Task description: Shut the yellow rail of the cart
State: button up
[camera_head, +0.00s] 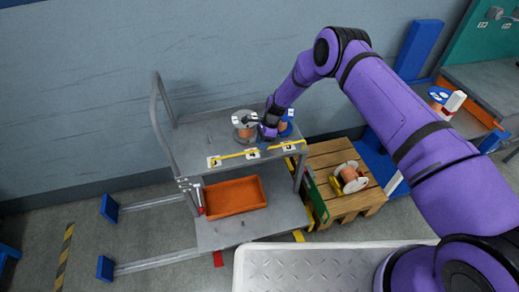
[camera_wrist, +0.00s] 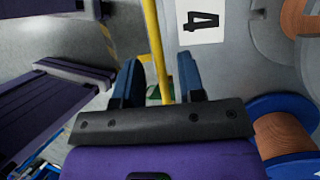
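The yellow rail (camera_head: 232,156) runs along the front edge of the grey cart's top shelf (camera_head: 200,140), beside numbered white labels. My gripper (camera_head: 264,137) is low over the front of that shelf, near the middle label. In the wrist view my gripper (camera_wrist: 163,85) is open, with one dark blue finger on each side of the yellow rail (camera_wrist: 155,45). The rail passes between the fingers in the picture; I cannot tell whether either finger touches it. My gripper's body hides part of the rail. The rail's latch or end fitting is too small to make out.
An orange bin (camera_head: 235,196) sits on the lower shelf. A wooden pallet stand (camera_head: 345,203) with another spool (camera_head: 350,177) is to the right.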

jog(key=v, duration=0.7)
jog(key=shift+d, duration=0.1)
jog(key=d+r+n+t, duration=0.1)
jog(key=d+r+n, duration=0.15)
jog(key=r, duration=0.85)
jog(key=d+r+n+t, duration=0.1)
jog(key=d+r, duration=0.2)
jog(key=r, duration=0.9)
jog(key=s+d+r+n+t+h, duration=0.15)
jog(key=s+d+r, duration=0.25)
jog(key=r, duration=0.6)
jog(key=s+d+r+n+t, duration=0.1)
jog(key=s+d+r+n, duration=0.3)
jog(key=r, duration=0.7)
jog(key=s+d+r+n+t, duration=0.1)
jog(key=s+d+r, duration=0.3)
jog(key=s+r, duration=0.3)
jog(key=s+d+r+n+t, duration=0.1)
jog(key=s+d+r, duration=0.35)
jog(key=s, duration=0.45)
jog(key=s+d+n+t+h, duration=0.1)
jog(key=s+d+n, duration=0.1)
jog(key=s, duration=0.7)
jog(key=s+d+n+t+h, duration=0.1)
jog(key=s+d, duration=0.3)
jog(key=s, duration=0.6)
jog(key=shift+s+n, duration=0.25)
jog(key=shift+n, duration=0.35)
